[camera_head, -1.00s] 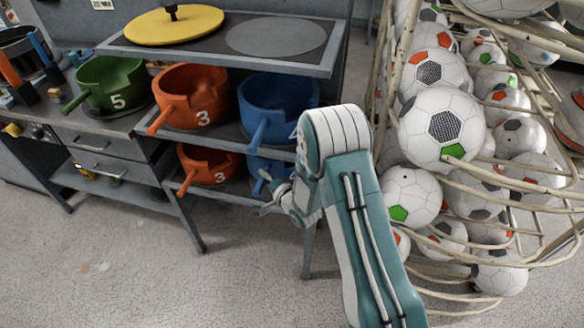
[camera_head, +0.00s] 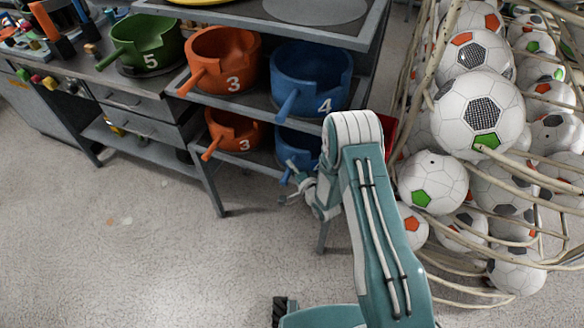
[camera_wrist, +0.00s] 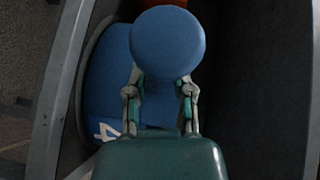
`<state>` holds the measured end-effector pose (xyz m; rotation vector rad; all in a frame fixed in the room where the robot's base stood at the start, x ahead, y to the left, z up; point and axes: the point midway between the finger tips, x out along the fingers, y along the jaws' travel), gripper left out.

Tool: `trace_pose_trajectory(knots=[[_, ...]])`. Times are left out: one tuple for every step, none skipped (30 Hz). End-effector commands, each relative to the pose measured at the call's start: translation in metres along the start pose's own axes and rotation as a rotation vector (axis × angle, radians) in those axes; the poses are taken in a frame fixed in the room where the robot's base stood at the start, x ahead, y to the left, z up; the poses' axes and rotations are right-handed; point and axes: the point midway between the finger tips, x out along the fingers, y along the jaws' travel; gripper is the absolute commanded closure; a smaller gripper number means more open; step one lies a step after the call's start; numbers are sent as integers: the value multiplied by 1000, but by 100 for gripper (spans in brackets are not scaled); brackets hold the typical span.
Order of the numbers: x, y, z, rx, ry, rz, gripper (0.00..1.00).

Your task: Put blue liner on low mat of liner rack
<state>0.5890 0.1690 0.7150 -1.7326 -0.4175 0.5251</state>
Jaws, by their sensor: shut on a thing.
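A blue liner (camera_head: 303,142) is on the lower shelf of the rack, partly hidden by my arm. My gripper (camera_head: 292,184) is at its handle, low in front of the shelf. In the wrist view my gripper (camera_wrist: 160,84) is shut on the handle, whose round blue end (camera_wrist: 168,43) faces the camera. The liner's body with a white 4 (camera_wrist: 106,131) shows behind it at the left. A grey curved edge beside the body may be the low mat; whether the liner rests on it I cannot tell. Another blue liner (camera_head: 312,77), marked 4, sits on the upper shelf.
Orange liners marked 3 sit on the upper shelf (camera_head: 223,60) and lower shelf (camera_head: 235,130), left of the blue ones. A green liner (camera_head: 147,43) stands on the bench. A cage of footballs (camera_head: 478,115) is close at the right. The floor in front is clear.

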Motion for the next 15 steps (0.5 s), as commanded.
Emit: trace_pose_trajectory(knots=[[1, 1, 0, -3, 1, -5, 100], [1, 1, 0, -3, 1, -5, 100], [1, 1, 0, -3, 1, -5, 100], [1, 1, 0, -3, 1, -5, 100], [1, 1, 0, -3, 1, -5, 100], [1, 1, 0, -3, 1, -5, 100], [1, 1, 0, -3, 1, -5, 100], [0, 2, 0, 0, 0, -1, 55], [0, 2, 0, 0, 0, -1, 37], [0, 2, 0, 1, 0, -1, 34], [0, 2, 0, 1, 0, -1, 34], [0, 2, 0, 1, 0, -1, 34], [0, 2, 0, 1, 0, -1, 34], [0, 2, 0, 1, 0, -1, 34], [0, 2, 0, 1, 0, -1, 34]])
